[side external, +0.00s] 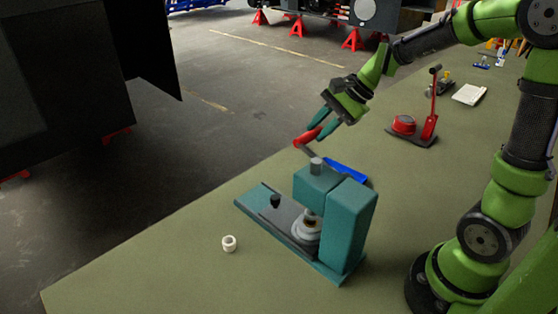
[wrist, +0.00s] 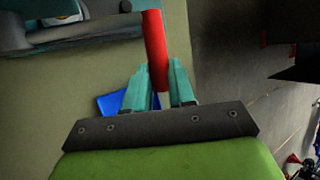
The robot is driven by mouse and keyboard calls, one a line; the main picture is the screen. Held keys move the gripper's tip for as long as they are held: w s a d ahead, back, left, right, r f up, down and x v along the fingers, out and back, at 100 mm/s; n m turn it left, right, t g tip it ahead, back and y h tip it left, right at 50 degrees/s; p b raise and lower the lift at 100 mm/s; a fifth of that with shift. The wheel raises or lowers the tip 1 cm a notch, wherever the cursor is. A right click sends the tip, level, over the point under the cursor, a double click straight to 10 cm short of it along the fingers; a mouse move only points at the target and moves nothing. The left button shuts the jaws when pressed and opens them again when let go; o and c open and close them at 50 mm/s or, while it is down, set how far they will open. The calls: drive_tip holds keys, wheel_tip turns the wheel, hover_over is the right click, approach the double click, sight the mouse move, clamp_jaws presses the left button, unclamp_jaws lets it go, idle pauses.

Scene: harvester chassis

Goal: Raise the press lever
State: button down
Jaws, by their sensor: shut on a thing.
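The teal press (side external: 345,222) stands on the bench with a grey base plate and a round grey seat under its head. Its lever ends in a red handle (side external: 307,136), which points up and to the left from the top of the press. The red handle also shows in the wrist view (wrist: 155,48), running between the fingers. My gripper (side external: 317,131) is shut on the red handle with its teal fingers; in the wrist view the fingers (wrist: 162,88) stand on either side of it. The grey lever shaft is partly seen between the handle and the press head.
A small white ring (side external: 229,243) lies on the bench left of the press. A blue piece (side external: 347,171) lies behind the press. A red device with an upright handle (side external: 430,115) and a white pad (side external: 469,94) are farther back.

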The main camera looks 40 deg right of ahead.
drive_tip(key=r, duration=0.1)
drive_tip(key=s+r, duration=0.1)
drive_tip(key=shift+s+r+t, duration=0.25)
drive_tip(key=shift+r+t, duration=0.05)
drive_tip(key=shift+s+r, duration=0.85)
drive_tip(key=shift+s, duration=0.2)
drive_tip(key=shift+d, duration=0.1)
drive_tip(key=c, duration=1)
unclamp_jaws()
drive_tip(key=shift+o, duration=0.3)
drive_tip(key=shift+r, duration=0.15)
